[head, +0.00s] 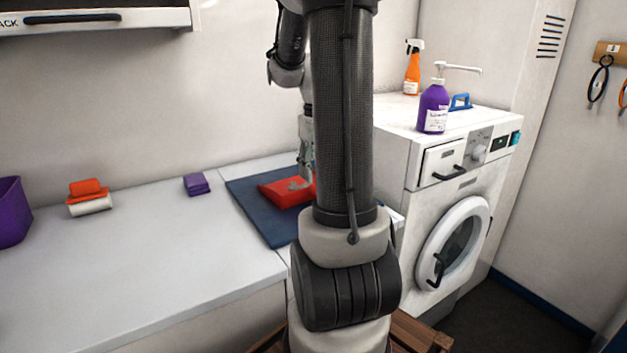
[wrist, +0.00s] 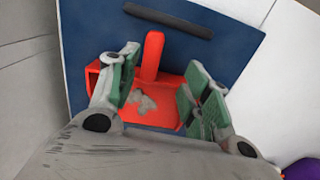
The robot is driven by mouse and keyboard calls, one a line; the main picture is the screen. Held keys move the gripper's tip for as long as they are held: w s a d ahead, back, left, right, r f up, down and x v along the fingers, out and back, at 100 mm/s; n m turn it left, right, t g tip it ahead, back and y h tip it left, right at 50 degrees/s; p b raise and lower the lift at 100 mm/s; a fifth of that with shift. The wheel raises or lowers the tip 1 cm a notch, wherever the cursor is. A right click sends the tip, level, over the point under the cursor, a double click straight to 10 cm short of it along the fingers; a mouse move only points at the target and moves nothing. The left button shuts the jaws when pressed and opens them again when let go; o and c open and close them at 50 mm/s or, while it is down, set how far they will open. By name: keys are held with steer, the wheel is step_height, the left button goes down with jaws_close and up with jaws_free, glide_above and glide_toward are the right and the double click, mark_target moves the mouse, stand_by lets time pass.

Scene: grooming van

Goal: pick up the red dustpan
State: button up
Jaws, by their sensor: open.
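The red dustpan (head: 282,192) lies on a dark blue mat (head: 262,222) on the white counter, partly hidden behind my arm in the head view. In the wrist view the dustpan (wrist: 170,88) shows its upright-pointing handle (wrist: 152,56) and a pan with a grey patch in it. My gripper (wrist: 160,85) is open, with its green-padded fingers on either side of the dustpan's middle, just above or around it. I cannot tell whether the fingers touch it. In the head view my gripper (head: 305,172) is close over the dustpan.
A dark bar (wrist: 168,19) lies on the mat beyond the handle. Left on the counter (head: 150,262) are a purple block (head: 196,184), orange and white items (head: 88,196) and a purple bin (head: 12,212). The washer (head: 450,200) at right bears a purple pump bottle (head: 433,108) and orange spray bottle (head: 412,70).

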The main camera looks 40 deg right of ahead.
steer(key=shift+w+d+r, duration=0.15)
steer(key=shift+w+d, duration=0.15)
steer(key=shift+d, duration=0.2)
steer(key=shift+n, duration=0.3)
steer(key=shift+a+f, duration=0.1)
steer(key=shift+f, duration=0.25)
steer(key=f, duration=0.7)
steer(key=shift+w+d+f, duration=0.1)
steer(key=shift+d, duration=0.2)
jaws_close()
